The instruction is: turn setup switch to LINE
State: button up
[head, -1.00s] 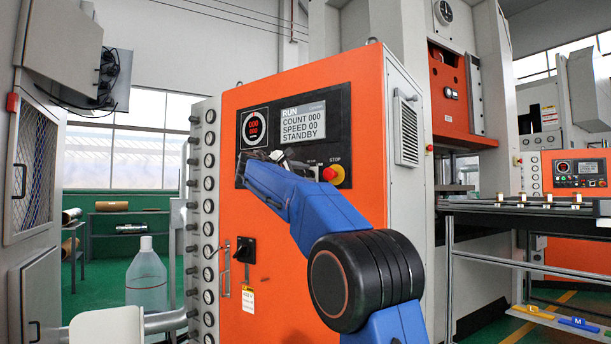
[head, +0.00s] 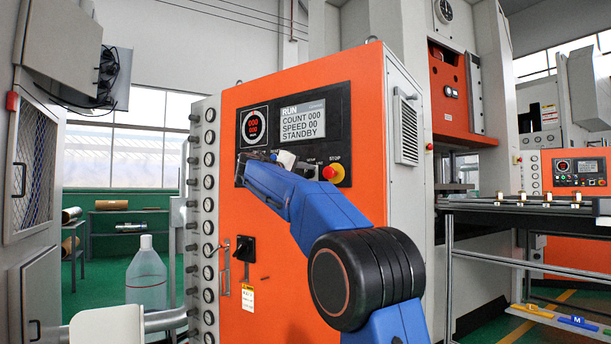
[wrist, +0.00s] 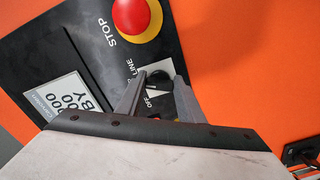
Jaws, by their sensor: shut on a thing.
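The setup switch (wrist: 159,77) is a small dark round knob on a pale plate in the wrist view. The words LINE and OFF show beside it; another label is mostly hidden by a finger. My gripper (wrist: 158,84) has one finger on each side of the knob and is shut on it. Which mark the knob points to cannot be told. In the head view my gripper (head: 287,159) is at the lower part of the black control panel (head: 246,92), and my blue arm hides the switch.
The red STOP button (head: 330,173) on its yellow ring is close to the right of my gripper; it also shows in the wrist view (wrist: 136,17). A display (head: 301,120) reading STANDBY is above. A black rotary handle (head: 244,249) is lower on the orange cabinet (head: 300,290).

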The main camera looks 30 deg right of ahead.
jog(key=shift+w+f+m, duration=0.1)
jog(key=shift+f+m, duration=0.05)
jog(key=shift+m, duration=1.55)
jog(key=o, duration=1.1)
jog(key=shift+c, duration=0.2)
jog(key=v, duration=1.7)
jog(key=shift+a, duration=0.15)
